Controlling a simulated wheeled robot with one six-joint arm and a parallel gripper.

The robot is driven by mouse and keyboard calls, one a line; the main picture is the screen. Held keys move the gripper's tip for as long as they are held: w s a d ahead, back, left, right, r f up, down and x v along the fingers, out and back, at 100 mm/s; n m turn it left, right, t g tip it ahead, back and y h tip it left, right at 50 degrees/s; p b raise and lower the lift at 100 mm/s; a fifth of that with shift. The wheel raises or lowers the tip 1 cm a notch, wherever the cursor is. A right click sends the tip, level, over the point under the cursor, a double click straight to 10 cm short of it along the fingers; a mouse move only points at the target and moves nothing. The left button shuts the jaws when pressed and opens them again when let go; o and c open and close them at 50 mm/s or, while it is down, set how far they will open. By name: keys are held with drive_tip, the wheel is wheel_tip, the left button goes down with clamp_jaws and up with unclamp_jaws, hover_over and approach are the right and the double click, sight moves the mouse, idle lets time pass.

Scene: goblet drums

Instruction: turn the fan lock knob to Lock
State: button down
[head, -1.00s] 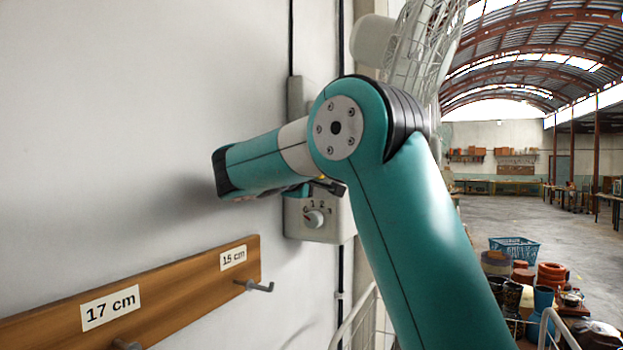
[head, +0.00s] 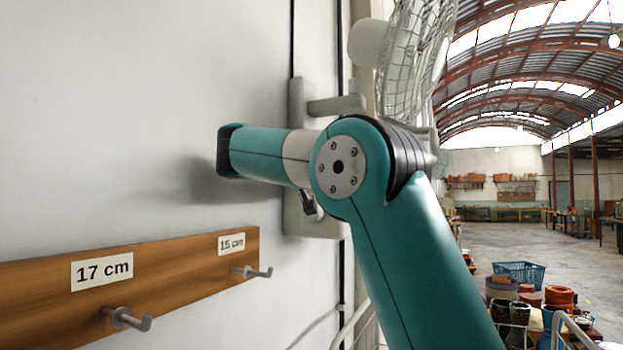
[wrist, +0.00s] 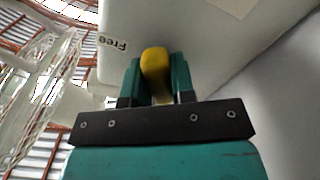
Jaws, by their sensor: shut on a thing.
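The yellow fan lock knob (wrist: 155,66) stands between the two teal fingers of my gripper (wrist: 157,82) in the wrist view, with a finger against each side. My gripper is shut on it. The knob is at a pale box, where a "Free" label (wrist: 112,43) shows upside down to the left of the knob. No Lock label shows. In the head view the pale wall box (head: 295,220) is partly behind my arm. Only a dark piece of my gripper (head: 308,200) shows below the forearm there; the yellow knob is hidden.
The caged fan (head: 408,70) is above and right of the box, close to my arm. A wooden board (head: 185,262) with metal hooks (head: 255,272) sticks out from the wall at lower left.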

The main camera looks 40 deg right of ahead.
drive_tip(key=m+b, duration=0.3)
drive_tip(key=m, duration=0.3)
drive_tip(key=shift+f, duration=0.15)
drive_tip(key=shift+m+b, duration=0.3)
drive_tip(key=shift+m, duration=0.1)
drive_tip(key=c, duration=1)
unclamp_jaws()
drive_tip(key=shift+o, duration=0.2)
drive_tip(key=shift+a, duration=0.15)
